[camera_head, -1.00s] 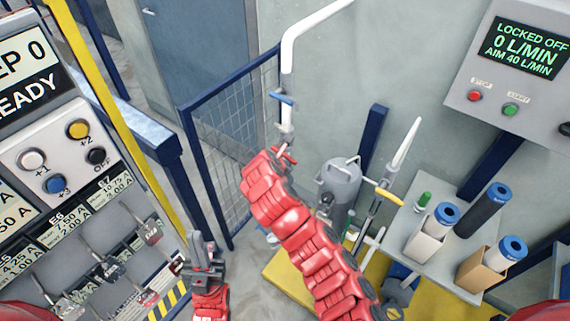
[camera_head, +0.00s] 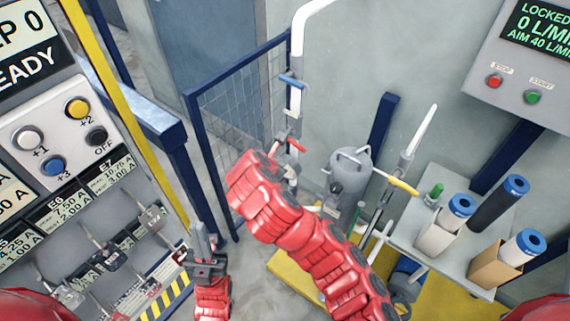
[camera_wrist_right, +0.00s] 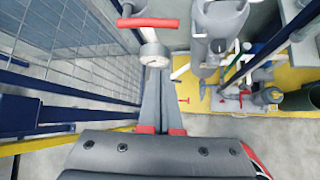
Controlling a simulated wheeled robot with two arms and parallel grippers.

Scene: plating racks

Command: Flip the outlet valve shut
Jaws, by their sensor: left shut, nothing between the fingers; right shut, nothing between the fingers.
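A vertical white pipe (camera_head: 297,42) carries a valve with a blue handle (camera_head: 291,80) and, lower down, a valve with a red handle (camera_head: 296,145). A yellow handle (camera_head: 403,186) sits on another pipe to the right. I cannot tell from labels which is the outlet valve. In the right wrist view the red handle (camera_wrist_right: 148,22) lies crosswise just beyond a pale round fitting (camera_wrist_right: 153,55). My right gripper (camera_wrist_right: 152,76) is shut and empty, its tips at or close to that fitting; contact is unclear. My left gripper (camera_head: 204,235) is shut and empty, away from the pipes.
A grey tank (camera_head: 350,175) stands right of the pipe. A mesh fence (camera_head: 232,125) is behind on the left. A shelf (camera_head: 420,232) holds blue-capped cylinders (camera_head: 497,203). A control panel reading "LOCKED" (camera_head: 538,28) is upper right, and a button panel (camera_head: 60,135) is left.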

